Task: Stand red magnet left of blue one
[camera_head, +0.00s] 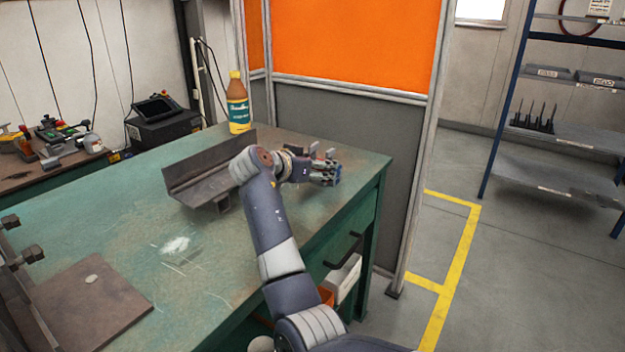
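My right arm reaches up from the bottom of the head view across the green table (130,215). Its gripper (328,168) is low over the table near the far right corner, with the fingers toward the right. A small blue patch (338,173) shows at the fingertips; it may be the blue magnet, but it is mostly hidden and too small to be sure. Whether the fingers are open or shut on it cannot be told. I cannot make out a red magnet on the table. My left gripper is not in view.
A steel angle piece (185,178) lies left of my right forearm. A bottle with a yellow cap (238,108) stands behind it. A dark plate (85,310) lies at the near left. An orange screen (350,40) rises behind the table. The table's middle left is mostly clear.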

